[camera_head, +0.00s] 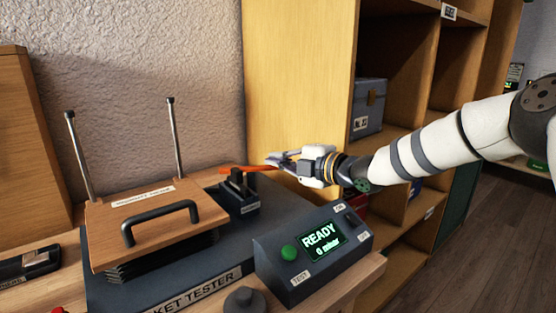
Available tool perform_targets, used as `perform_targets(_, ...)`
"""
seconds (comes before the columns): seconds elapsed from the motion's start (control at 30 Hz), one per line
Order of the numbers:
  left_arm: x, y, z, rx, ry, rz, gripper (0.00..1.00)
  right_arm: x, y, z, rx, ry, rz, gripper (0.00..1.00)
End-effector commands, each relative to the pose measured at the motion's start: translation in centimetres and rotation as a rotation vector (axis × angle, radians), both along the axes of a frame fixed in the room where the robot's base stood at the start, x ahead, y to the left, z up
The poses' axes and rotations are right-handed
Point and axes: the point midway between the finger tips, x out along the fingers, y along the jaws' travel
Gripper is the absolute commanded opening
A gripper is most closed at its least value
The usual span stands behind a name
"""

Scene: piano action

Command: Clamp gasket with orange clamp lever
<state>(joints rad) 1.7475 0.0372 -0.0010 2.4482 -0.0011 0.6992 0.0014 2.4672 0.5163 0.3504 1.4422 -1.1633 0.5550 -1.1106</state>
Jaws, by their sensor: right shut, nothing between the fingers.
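The orange clamp lever (247,168) sticks out near the back right of the gasket tester, above a small dark clamp block (239,190). My right gripper (274,161) comes in from the right and is shut, with its fingertips at the lever's right end. I cannot tell if they touch it. The tester's dark base (170,291) carries a wooden plate (160,212) with a black handle (160,222), over a dark pleated stack (165,258). I cannot make out a separate gasket. My left gripper is not in view.
A control box (313,255) with a green button and a screen reading "READY" stands at the front right. Two upright metal rods (175,138) rise behind the plate. A wooden shelf unit (300,80) holding a grey box (369,107) stands behind my right arm.

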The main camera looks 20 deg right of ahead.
Motion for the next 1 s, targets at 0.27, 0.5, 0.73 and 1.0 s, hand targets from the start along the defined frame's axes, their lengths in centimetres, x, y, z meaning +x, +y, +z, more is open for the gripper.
perform_targets(0.27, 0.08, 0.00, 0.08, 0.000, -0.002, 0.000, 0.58, 0.18, -0.19, 0.03, 0.000, -0.001, 0.000, 0.00)
perform_targets(0.5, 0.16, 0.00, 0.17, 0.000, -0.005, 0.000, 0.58, 0.33, -0.26, 0.06, 0.000, -0.001, 0.000, 0.00)
perform_targets(0.73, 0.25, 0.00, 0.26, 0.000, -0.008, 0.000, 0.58, 0.49, -0.40, 0.04, 0.000, 0.000, 0.000, 0.00)
perform_targets(1.0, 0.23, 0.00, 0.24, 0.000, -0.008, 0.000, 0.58, 0.99, -0.63, -0.06, 0.000, 0.001, 0.000, 0.00)
